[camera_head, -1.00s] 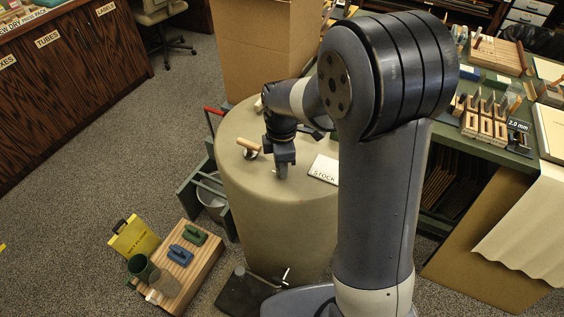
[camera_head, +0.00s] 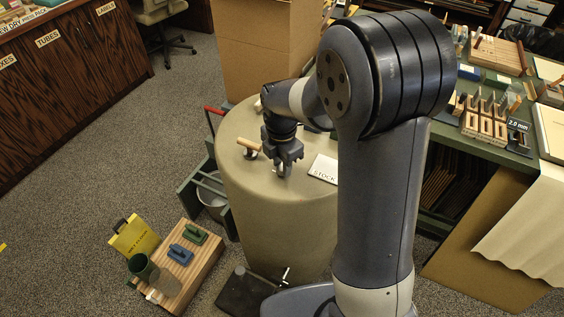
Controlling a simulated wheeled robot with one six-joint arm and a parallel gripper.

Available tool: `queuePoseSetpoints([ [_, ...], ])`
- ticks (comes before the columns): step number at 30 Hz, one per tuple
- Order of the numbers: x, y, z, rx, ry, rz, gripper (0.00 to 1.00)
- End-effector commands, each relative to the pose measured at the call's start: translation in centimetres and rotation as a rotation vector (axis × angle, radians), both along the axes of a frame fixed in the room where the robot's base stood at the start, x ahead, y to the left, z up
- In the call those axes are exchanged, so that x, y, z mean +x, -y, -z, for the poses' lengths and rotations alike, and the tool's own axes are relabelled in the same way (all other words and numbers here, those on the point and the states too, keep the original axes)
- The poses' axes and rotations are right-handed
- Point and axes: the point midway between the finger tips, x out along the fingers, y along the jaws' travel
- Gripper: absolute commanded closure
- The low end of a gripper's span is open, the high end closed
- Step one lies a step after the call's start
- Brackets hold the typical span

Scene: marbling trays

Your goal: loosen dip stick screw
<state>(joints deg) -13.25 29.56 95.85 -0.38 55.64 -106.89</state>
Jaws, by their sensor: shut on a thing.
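A large tan drum (camera_head: 268,215) stands in the middle, with a white card reading STOCK (camera_head: 323,169) on its top. A light wooden handle (camera_head: 246,143) with a metal part below it sticks up from the drum top, left of my gripper. My gripper (camera_head: 283,171) points down at the drum top, just right of this handle and apart from it. It is shut on a small light piece (camera_head: 283,168) between its fingers, which I take for the dip stick screw. The piece is mostly hidden by the fingers, so its shape and any thread cannot be told.
A tall cardboard box (camera_head: 258,50) stands behind the drum. A green frame with a bucket (camera_head: 211,195) is close on its left. A slatted wooden board (camera_head: 190,262) with blue and green blocks lies front left. A green workbench (camera_head: 500,150) with tools is at right.

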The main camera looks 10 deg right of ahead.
Motion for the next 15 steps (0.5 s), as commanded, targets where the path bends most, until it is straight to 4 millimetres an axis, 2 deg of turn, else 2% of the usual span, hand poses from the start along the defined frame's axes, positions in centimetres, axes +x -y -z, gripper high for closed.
queuePoseSetpoints([
  [8, 0.03, -0.01, -0.03, 0.000, 0.001, -0.002, 0.94],
  [9, 0.03, -0.01, -0.04, 0.000, 0.001, -0.002, 0.71],
  [15, 0.02, 0.00, -0.02, 0.000, 0.001, -0.001, 0.54],
])
